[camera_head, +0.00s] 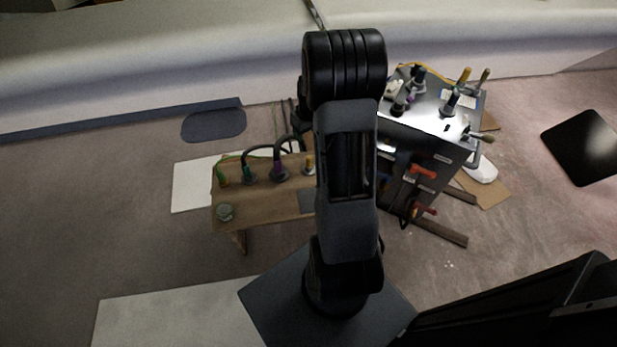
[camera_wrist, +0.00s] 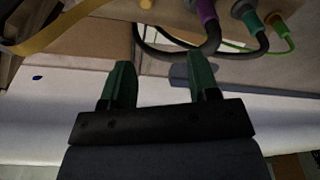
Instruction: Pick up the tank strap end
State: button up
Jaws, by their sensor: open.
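My gripper (camera_wrist: 162,75) is open in the wrist view, with two green fingers set apart and nothing between them. In the head view my own arm hides the gripper. A flat ochre strap (camera_wrist: 62,30) curves through the upper left of the wrist view, apart from the fingers; I cannot tell whether it is the tank strap. In the head view a narrow dark strip (camera_head: 315,13) hangs over the top edge of the white hull side; I cannot tell whether it is the strap end.
A wooden bench (camera_head: 255,205) with cables and coloured connectors stands left of my arm. Dark cables (camera_wrist: 180,50) arch beyond my fingers in the wrist view.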

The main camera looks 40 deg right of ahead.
jog(key=b, duration=0.1)
send_near(309, 157)
jog(key=f+b, duration=0.1)
jog(key=f, duration=0.2)
jog(key=f+b, duration=0.1)
jog(key=f, duration=0.1)
jog(key=shift+w+d+f+b, duration=0.1)
jog(key=shift+w+f+b, duration=0.15)
jog(key=shift+w+b, duration=0.1)
jog(key=shift+w+f+b, duration=0.15)
jog(key=shift+f+b, duration=0.3)
jog(key=shift+f, duration=0.65)
jog(key=shift+w+f+b, duration=0.15)
jog(key=shift+f+b, duration=0.35)
jog(key=shift+f, duration=0.65)
jog(key=shift+w+f+b, duration=0.2)
jog(key=shift+f+b, duration=0.25)
jog(key=shift+f, duration=0.65)
jog(key=shift+r, duration=0.1)
grip_shut()
